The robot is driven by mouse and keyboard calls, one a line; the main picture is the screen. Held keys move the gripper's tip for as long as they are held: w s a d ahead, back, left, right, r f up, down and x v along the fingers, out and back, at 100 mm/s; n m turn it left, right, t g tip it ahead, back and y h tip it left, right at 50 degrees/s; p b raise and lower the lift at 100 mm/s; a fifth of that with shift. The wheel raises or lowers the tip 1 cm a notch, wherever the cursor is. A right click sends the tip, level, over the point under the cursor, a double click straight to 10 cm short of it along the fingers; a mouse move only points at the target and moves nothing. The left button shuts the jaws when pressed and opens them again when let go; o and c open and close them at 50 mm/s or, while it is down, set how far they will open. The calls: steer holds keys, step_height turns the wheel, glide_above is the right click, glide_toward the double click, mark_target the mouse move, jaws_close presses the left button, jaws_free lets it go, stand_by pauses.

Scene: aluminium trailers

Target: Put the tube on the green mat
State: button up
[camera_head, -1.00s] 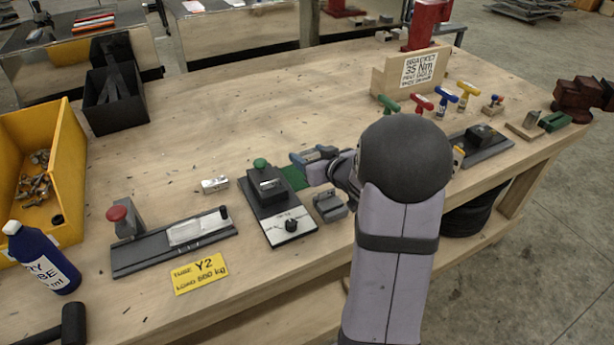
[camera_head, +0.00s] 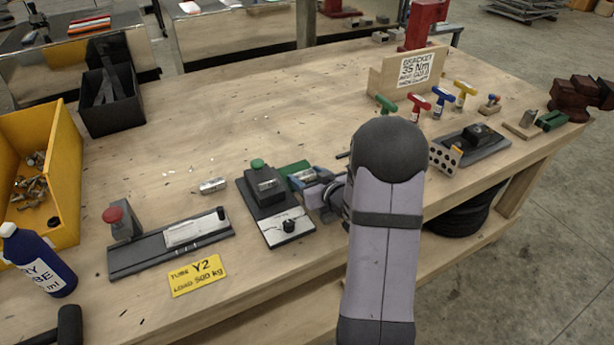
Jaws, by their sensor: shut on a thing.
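The tube (camera_head: 304,176) is a short silver cylinder between the blue fingers of my gripper (camera_head: 309,178). My gripper is shut on it. The green mat (camera_head: 293,167) lies on the bench just behind the tube, right of the dark fixture with a green knob. The tube overlaps the mat's near edge in the picture; I cannot tell whether it touches the mat. My gripper and wrist hide part of the bench to the right of the mat.
The dark fixture (camera_head: 265,182) with a green knob stands close left of my gripper. A small silver part (camera_head: 213,186) lies farther left. A yellow label (camera_head: 197,275) lies near the front edge. The bench behind the mat is mostly clear.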

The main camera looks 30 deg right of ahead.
steer(key=shift+f, duration=0.15)
steer(key=o, duration=1.1)
steer(key=shift+o, duration=0.2)
steer(key=shift+w+r, duration=0.1)
steer(key=shift+r, duration=0.2)
steer(key=shift+s, duration=0.3)
steer(key=v, duration=1.1)
steer(key=shift+s+r, duration=0.15)
steer(key=shift+s, duration=0.1)
